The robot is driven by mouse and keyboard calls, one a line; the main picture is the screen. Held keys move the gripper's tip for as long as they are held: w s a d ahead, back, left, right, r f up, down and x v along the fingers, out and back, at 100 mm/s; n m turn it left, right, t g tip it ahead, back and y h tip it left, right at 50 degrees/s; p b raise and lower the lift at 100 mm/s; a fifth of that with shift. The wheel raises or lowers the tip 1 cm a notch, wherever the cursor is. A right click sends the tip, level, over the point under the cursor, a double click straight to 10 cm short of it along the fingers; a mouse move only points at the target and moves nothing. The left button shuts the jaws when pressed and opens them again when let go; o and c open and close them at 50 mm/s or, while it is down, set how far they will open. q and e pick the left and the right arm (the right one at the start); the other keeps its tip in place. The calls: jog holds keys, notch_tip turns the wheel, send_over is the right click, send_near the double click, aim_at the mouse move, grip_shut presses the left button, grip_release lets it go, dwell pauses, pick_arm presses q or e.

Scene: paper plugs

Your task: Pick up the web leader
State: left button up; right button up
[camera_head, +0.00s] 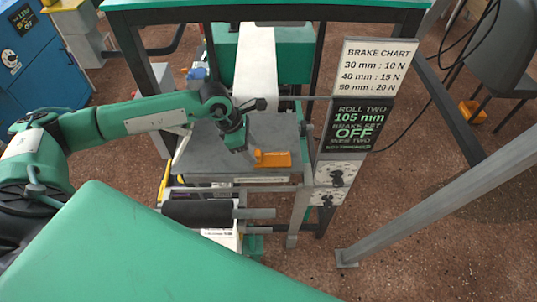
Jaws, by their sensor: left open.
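A white paper strip (256,60), which looks like the web leader, comes down from under the green top of the machine to the back edge of a grey metal plate (205,150). My left arm reaches in from the left. My left gripper (240,143) is over the plate, just in front of the strip's lower end, and points down. It is open; its fingertips are small and partly hidden by the wrist. I see no paper between its fingers. Whether it touches the plate I cannot tell. My right gripper is not in view.
An orange block (272,158) sits on the plate right of the gripper. A sign (362,125) with brake figures stands to the right, above a panel with knobs (333,182). A dark roller (198,213) lies in front. A grey post (440,190) crosses the right side.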

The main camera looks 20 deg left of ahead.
aim_at(269, 159)
pick_arm(q)
jog(key=shift+p+x, duration=0.4)
jog(key=shift+x, duration=1.05)
jog(key=shift+c, duration=0.4)
jog(key=c, duration=0.5)
jog(key=shift+r, duration=0.1)
